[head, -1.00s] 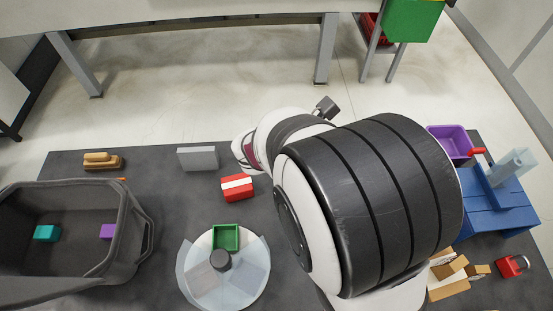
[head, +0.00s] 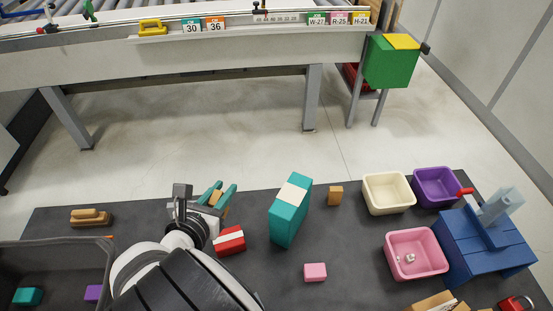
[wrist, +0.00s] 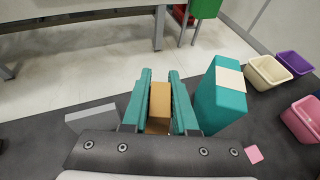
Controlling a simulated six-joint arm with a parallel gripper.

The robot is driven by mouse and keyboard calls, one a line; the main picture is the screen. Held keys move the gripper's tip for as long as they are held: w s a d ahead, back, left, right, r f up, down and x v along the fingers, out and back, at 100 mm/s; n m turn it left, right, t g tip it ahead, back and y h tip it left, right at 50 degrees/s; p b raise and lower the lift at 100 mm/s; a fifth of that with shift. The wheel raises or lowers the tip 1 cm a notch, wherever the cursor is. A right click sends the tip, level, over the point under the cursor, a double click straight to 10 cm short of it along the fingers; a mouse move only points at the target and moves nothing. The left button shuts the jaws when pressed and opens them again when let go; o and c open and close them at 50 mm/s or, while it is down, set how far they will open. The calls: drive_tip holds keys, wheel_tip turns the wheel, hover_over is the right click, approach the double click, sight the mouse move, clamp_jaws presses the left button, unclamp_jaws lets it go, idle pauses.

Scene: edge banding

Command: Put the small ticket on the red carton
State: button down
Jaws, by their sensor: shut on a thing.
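The red carton (head: 230,241) has a white band across its top and lies on the dark mat just below and right of my gripper in the head view. My gripper (head: 218,196) has teal fingers and is shut on a small orange-brown block, which shows between the fingers in the wrist view (wrist: 160,100). The held block is beyond the carton and apart from it as far as I can tell. I cannot pick out a flat ticket with certainty; the held block may be it. The carton does not show in the wrist view.
A tall teal box (head: 289,214) with a white band stands right of the carton. A small brown block (head: 335,196), a pink block (head: 315,271), cream (head: 389,193), purple (head: 437,186) and pink bins (head: 416,254) lie further right. A grey block (wrist: 91,118) is left of my gripper.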

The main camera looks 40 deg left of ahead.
sight(231, 241)
wheel_tip(231, 241, down, 11)
drive_tip(key=shift+f, duration=0.2)
drive_tip(key=shift+f, duration=0.1)
drive_tip(key=c, duration=0.7)
unclamp_jaws()
